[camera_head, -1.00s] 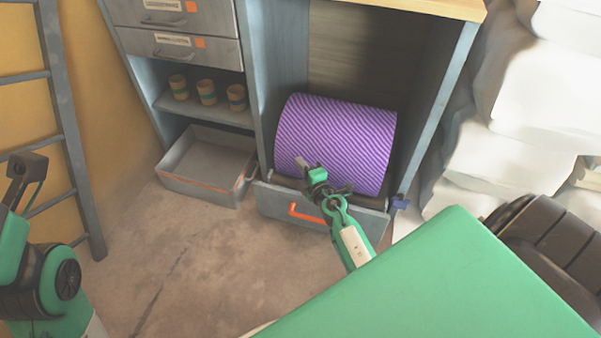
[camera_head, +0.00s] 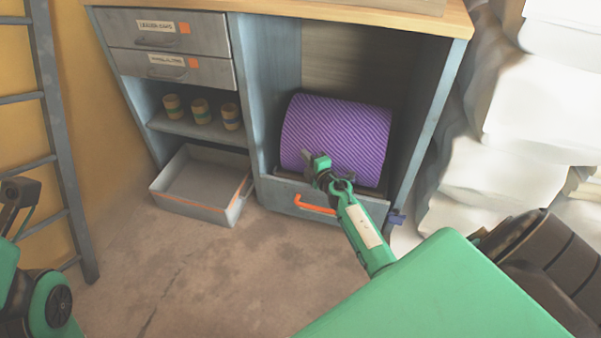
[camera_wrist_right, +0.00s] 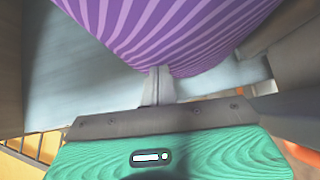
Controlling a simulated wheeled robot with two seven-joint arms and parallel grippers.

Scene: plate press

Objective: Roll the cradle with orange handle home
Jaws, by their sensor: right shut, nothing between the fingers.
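The cradle (camera_head: 282,193) has a grey front with an orange handle (camera_head: 316,204) and carries a purple striped roll (camera_head: 335,135). It sits in the right bay of the cabinet, its front close to the line of the bay's opening; I cannot tell if it is flush. My right gripper (camera_head: 307,158) is shut and empty, above the cradle front at the roll's near face. In the right wrist view the shut fingertips (camera_wrist_right: 158,72) are at the lower edge of the roll (camera_wrist_right: 180,30); contact is unclear. My left arm shows at the lower left; its jaws are not clear.
A grey open tray (camera_head: 215,213) stands on the floor left of the cradle. Above it are cups (camera_head: 201,111) on a shelf and two drawers (camera_head: 170,48). A ladder (camera_head: 62,150) stands at the left, white stacked bags (camera_head: 510,130) at the right. The front floor is clear.

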